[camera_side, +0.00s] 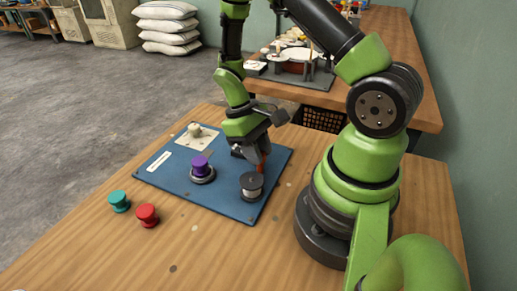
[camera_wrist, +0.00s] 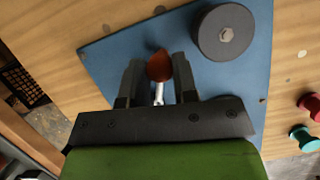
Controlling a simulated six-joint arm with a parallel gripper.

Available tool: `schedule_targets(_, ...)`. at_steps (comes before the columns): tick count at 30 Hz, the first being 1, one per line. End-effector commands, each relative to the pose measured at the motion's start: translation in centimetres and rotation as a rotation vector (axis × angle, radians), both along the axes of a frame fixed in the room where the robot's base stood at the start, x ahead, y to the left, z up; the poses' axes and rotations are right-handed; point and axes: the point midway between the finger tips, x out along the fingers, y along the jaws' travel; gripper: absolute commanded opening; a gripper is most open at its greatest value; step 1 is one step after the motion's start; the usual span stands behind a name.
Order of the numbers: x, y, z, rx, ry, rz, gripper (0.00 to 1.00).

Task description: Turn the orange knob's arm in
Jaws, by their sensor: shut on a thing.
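The orange knob (camera_wrist: 159,66) is a small rounded orange-red piece with a pointed end, seen from above in the wrist view. A thin silver rod (camera_wrist: 158,92) shows just below it, between the fingers. My gripper (camera_wrist: 158,77) points down, with a dark finger on either side of the knob, shut on it. In the side view the gripper (camera_side: 260,158) is low over the blue panel (camera_side: 223,199), and only a sliver of the orange knob (camera_side: 261,169) shows. The fingers hide most of it there, so I cannot tell its arm's angle.
A dark grey spool-like cylinder (camera_side: 251,187) stands close to the gripper on the panel. A purple knob (camera_side: 200,165) on a metal ring and a pale knob (camera_side: 194,130) are also on it. Teal (camera_side: 119,201) and red (camera_side: 147,215) knobs lie on the wooden table. The table front is clear.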

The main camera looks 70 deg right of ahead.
Motion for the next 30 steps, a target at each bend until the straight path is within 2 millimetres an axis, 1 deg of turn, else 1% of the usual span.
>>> schedule_targets(9,-0.01,0.22,0.06,0.0,0.001,0.304,0.03)
schedule_targets(18,-0.03,0.35,0.07,0.0,0.0,0.56,0.03)
schedule_targets(24,-0.07,0.41,0.08,-0.001,0.0,0.682,0.03)
schedule_targets(30,-0.12,0.43,0.08,-0.001,0.001,0.757,0.03)
